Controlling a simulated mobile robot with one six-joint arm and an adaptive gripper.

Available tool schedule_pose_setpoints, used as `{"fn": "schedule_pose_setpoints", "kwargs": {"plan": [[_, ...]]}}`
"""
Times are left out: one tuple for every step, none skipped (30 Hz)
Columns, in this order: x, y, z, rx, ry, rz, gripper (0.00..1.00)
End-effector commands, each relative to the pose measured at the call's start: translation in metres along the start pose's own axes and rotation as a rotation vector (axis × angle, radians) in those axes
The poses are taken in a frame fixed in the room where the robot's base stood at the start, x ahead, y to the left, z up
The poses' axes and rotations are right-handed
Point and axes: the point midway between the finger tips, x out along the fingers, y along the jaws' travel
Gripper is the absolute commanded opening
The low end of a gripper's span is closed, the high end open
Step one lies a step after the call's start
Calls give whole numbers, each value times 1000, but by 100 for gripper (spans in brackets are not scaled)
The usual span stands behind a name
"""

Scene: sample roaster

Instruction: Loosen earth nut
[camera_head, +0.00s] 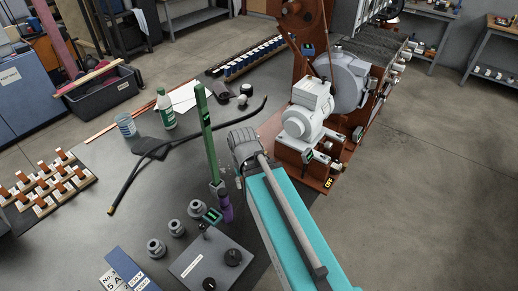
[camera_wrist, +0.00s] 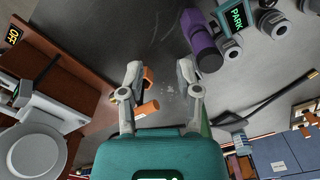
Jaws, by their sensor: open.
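I cannot pick out the earth nut for sure in either view. My gripper (camera_wrist: 159,70) is open in the wrist view, with its two fingers apart above the dark bench top. Small orange pieces (camera_wrist: 148,108) show beside and behind the left finger; I cannot tell what they are. The grey motor (camera_head: 305,112) sits on the brown machine base (camera_head: 314,180) in the head view, right of my teal arm.
A purple handle (camera_head: 226,207) and an upright green bar (camera_head: 206,135) stand close left of my arm. A grey control box (camera_head: 205,268) and several round grey parts (camera_head: 176,228) are at the front. A black bent bar (camera_head: 150,160) lies on the bench near a green bottle (camera_head: 166,110).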

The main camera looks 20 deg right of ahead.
Motion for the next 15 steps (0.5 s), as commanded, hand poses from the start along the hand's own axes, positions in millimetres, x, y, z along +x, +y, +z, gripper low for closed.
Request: {"fn": "schedule_pose_setpoints", "kwargs": {"plan": [[0, 0, -2, 6, -1, 1, 44], [1, 1, -3, 11, -2, 1, 44], [1, 1, -5, 21, -3, 2, 44], [2, 2, -7, 32, -4, 4, 44], [3, 2, -10, 47, -6, 5, 44], [4, 8, -14, 71, -8, 8, 44], [5, 11, -18, 93, -10, 10, 44], [6, 12, -22, 116, -13, 12, 44], [7, 14, -28, 153, -16, 16, 44], [9, 15, -34, 184, -19, 20, 44], [10, 17, -40, 218, -23, 24, 44], [12, 19, -48, 268, -28, 31, 44], [14, 21, -54, 308, -32, 37, 44], [15, 23, -61, 350, -36, 43, 44], [18, 26, -71, 410, -40, 51, 44]]}}
